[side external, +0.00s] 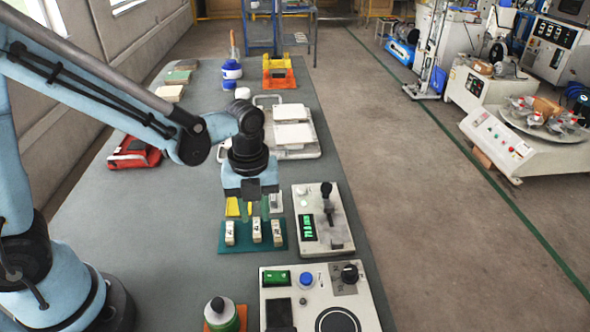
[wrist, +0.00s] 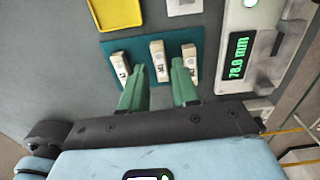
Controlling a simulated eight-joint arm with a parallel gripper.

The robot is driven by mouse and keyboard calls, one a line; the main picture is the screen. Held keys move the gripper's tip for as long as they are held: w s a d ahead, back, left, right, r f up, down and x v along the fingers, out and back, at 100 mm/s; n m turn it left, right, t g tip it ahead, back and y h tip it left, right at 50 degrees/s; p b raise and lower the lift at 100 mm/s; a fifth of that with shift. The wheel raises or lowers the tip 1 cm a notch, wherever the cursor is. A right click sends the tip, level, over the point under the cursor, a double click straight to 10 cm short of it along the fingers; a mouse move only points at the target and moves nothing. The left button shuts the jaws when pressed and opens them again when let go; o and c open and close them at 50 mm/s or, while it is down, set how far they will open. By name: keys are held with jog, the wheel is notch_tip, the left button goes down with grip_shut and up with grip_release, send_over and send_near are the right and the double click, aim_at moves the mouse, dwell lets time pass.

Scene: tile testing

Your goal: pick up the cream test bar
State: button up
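Three cream bars with dark marks lie apart on a teal mat (side external: 224,248) in front of my gripper. In the side external view they are a left bar (side external: 230,233), a middle bar (side external: 256,231) and a right bar (side external: 277,233). The wrist view shows the left bar (wrist: 120,66), the middle bar (wrist: 159,61) and the right bar (wrist: 190,60), partly behind a finger. My gripper (wrist: 159,66) is open with green fingers apart and nothing between them. Its fingertips appear either side of the middle bar's lower end; the height above it is hard to judge.
A gauge with a green display (side external: 308,228) stands right of the mat. A yellow tray (wrist: 117,12) and a pale tray (wrist: 184,6) lie beyond the bars. A control box (side external: 300,277) and a green bottle (side external: 221,315) are nearer the camera. The table left of the mat is clear.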

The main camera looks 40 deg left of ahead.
aim_at(257, 225)
jog(key=shift+f, duration=1.5)
jog(key=shift+c, duration=0.2)
grip_shut()
jog(key=shift+r, duration=0.1)
